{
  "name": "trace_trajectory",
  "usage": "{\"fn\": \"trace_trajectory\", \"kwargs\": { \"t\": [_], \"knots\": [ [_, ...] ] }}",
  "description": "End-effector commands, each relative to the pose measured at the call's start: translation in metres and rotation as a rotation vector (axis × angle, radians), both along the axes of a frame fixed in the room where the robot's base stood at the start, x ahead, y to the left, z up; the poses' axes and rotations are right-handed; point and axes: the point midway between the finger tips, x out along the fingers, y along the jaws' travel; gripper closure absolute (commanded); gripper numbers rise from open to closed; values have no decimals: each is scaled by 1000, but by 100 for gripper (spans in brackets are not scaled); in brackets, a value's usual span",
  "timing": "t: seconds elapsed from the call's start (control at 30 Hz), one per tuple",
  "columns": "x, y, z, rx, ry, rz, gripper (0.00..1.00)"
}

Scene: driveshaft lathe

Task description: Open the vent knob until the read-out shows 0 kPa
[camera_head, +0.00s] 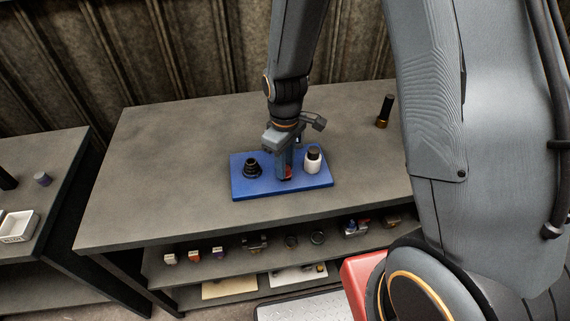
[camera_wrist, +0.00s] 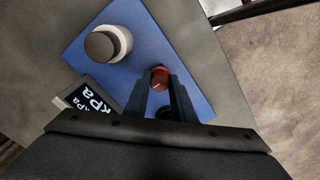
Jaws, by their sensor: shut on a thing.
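A blue base plate (camera_head: 244,190) lies on the grey bench and also shows in the wrist view (camera_wrist: 206,62). My gripper (camera_head: 285,172) points down over the middle of the plate. In the wrist view its two fingers (camera_wrist: 161,84) are shut on the red vent knob (camera_wrist: 159,72), which shows between the tips with a pale mark on it. A bit of red (camera_head: 288,171) shows at the fingertips in the head view. The dark read-out (camera_wrist: 88,100) shows "kPa" in pale letters; its number cannot be read here.
A white canister with a dark cap (camera_head: 313,160) and a black stepped fitting (camera_head: 252,168) stand on the plate, either side of my gripper. A dark cylinder (camera_head: 384,111) stands at the back right. The bench's left part is clear. Small parts line the shelf below.

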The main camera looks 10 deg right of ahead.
Motion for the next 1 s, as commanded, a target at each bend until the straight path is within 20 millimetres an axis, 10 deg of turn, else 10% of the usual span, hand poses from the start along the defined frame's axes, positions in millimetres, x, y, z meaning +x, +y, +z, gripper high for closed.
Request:
{"fn": "trace_trajectory", "kwargs": {
  "t": [0.37,0.4,0.5,1.0],
  "knots": [
    [1,0,1,0,-3,6,99],
    [1,0,1,0,-3,6,74],
    [1,0,1,0,-3,6,58],
    [2,0,14,1,-5,5,58]
  ]
}}
